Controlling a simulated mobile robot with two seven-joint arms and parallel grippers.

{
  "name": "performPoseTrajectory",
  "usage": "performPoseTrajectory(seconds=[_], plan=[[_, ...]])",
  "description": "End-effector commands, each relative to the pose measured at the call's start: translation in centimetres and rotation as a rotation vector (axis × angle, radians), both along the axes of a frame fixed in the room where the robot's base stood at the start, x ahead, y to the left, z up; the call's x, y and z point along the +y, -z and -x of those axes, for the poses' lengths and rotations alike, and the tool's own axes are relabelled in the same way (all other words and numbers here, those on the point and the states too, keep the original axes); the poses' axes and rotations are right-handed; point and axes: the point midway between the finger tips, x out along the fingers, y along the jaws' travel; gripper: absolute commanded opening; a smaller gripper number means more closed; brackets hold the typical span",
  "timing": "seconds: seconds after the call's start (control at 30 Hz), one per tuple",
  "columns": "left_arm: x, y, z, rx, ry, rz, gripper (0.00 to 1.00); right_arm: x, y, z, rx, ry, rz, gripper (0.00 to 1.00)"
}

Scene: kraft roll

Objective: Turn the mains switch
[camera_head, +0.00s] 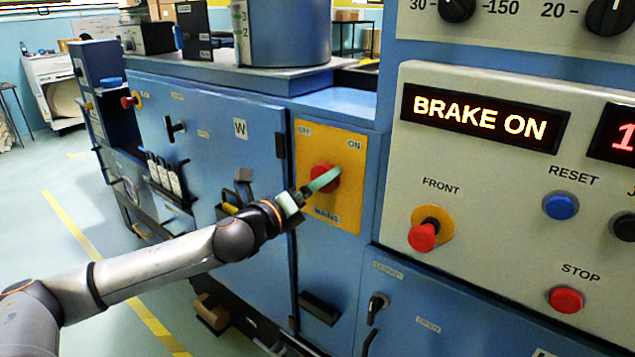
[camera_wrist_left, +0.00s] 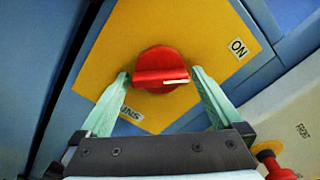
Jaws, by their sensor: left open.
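The mains switch is a round red knob (camera_head: 322,172) with a raised grip bar, on a yellow plate (camera_head: 345,212) marked OFF at upper left and ON at upper right. In the left wrist view the knob (camera_wrist_left: 158,62) lies ahead, and the white line on its bar points right, somewhat below the ON label (camera_wrist_left: 238,48). My left gripper (camera_head: 318,186) is at the knob. Its pale green fingers (camera_wrist_left: 160,82) are open, one beside each end of the bar; I cannot tell whether they touch it. They partly hide the knob in the head view. My right gripper is not in view.
The plate is on a blue machine cabinet (camera_head: 215,150) with handles jutting out. A grey control panel (camera_head: 490,215) on the right shows BRAKE ON and has a red FRONT knob (camera_head: 423,236), a blue RESET button (camera_head: 560,205) and a red STOP button (camera_head: 566,299).

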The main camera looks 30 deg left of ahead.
Motion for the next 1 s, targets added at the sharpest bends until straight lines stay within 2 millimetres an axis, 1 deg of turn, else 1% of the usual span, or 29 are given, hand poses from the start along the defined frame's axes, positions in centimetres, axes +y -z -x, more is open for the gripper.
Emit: performPoseTrajectory(seconds=[0.1,0.37,1.0], plan=[[-0.05,-0.04,-0.31,-0.001,0.001,0.001,1.0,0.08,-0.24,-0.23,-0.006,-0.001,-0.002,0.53],[-0.06,0.02,-0.33,0.001,0.001,0.0,1.0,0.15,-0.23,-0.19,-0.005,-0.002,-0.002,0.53],[-0.04,0.0,-0.31,0.0,0.0,0.0,0.28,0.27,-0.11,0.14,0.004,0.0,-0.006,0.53]])
